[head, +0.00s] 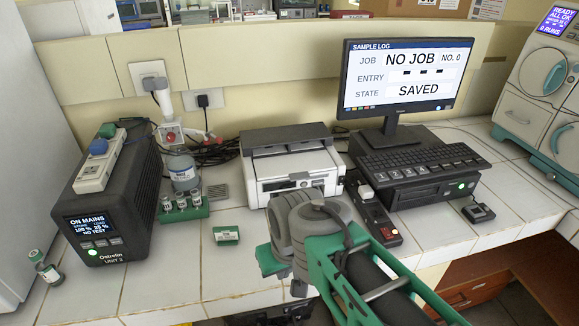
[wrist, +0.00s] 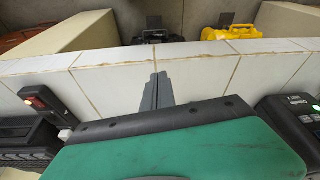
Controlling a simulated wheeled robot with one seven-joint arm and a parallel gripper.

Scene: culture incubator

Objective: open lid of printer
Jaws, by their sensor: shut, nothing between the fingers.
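The printer (head: 330,166) is a white box on the tiled counter in the head view, left of the monitor. Its dark grey lid (head: 285,135) lies across the top and looks closed. My arm covers the printer's lower right front. My gripper (head: 299,288) is in front of and below the printer, near the counter's front edge, apart from the lid. In the wrist view its narrow grey fingers (wrist: 157,91) are together with nothing between them. I do not make out the printer in the wrist view.
A monitor (head: 402,84) and keyboard (head: 415,157) stand right of the printer, with a power strip (head: 374,215) between. The counter before these is mostly clear.

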